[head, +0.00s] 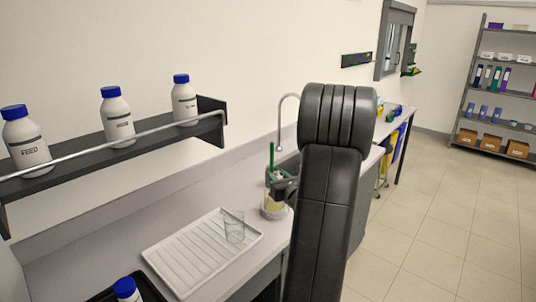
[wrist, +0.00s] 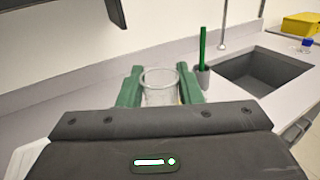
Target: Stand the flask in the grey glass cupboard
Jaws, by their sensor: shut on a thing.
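My gripper (wrist: 160,76) is shut on a clear glass flask (wrist: 161,92), with one green finger on each side of it. The flask's round open rim faces up; its lower part is hidden behind the gripper body. In the head view my gripper (head: 281,186) is over the bench left of my arm, partly hidden by it. A grey-framed glazed unit (head: 393,42) is on the far wall in the head view; I cannot tell whether it is the grey glass cupboard or whether it is open.
A ribbed white tray (head: 185,265) on the bench holds a clear glass (head: 234,226). A green brush (wrist: 203,45) stands in a pot beside the sink (wrist: 262,70). A shelf (head: 85,150) with white bottles runs along the wall. Floor at right (head: 440,215) is clear.

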